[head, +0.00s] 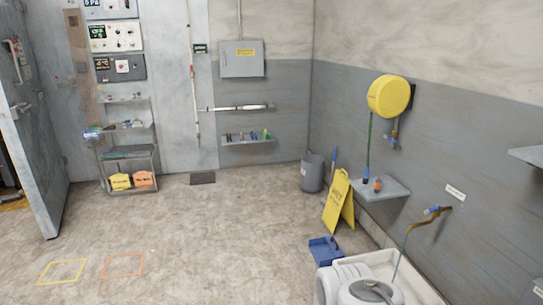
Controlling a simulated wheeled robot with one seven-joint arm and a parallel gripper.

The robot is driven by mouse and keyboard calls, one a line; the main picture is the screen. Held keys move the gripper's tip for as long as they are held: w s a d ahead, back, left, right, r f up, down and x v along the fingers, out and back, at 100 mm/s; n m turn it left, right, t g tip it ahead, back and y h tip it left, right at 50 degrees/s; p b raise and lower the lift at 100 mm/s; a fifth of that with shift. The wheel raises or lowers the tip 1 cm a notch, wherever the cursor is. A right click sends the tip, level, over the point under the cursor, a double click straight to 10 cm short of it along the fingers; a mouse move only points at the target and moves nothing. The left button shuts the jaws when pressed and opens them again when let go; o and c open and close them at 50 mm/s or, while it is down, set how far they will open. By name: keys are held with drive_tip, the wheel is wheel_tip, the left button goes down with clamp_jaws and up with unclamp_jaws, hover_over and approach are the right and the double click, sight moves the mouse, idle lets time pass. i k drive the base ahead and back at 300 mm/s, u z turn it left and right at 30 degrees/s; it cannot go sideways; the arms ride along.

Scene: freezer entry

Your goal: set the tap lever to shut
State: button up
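A brass-coloured tap (428,222) sticks out from the right wall above a white basin (421,288). Its small blue lever (432,210) is on top near the wall; its exact angle is too small to tell. A thin blue-green line runs from the spout down toward the basin; I cannot tell if it is water or a hose. A second blue-handled valve (391,139) is on the wall below a yellow hose reel (388,97). My gripper is not in view. White and grey rounded parts, seemingly of my arm, cover part of the basin.
A yellow floor sign (338,202), a blue dustpan (325,250) and a grey bin (312,173) stand left of the basin. Another shelf (528,156) juts out at right. The floor at left is clear.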

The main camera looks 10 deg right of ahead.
sight(437, 208)
drive_tip(key=u, duration=0.15)
drive_tip(key=i, duration=1.55)
drive_tip(key=z, duration=0.5)
drive_tip(key=i, duration=0.8)
drive_tip(key=z, duration=1.5)
drive_tip(key=i, duration=0.65)
drive_tip(key=z, duration=0.6)
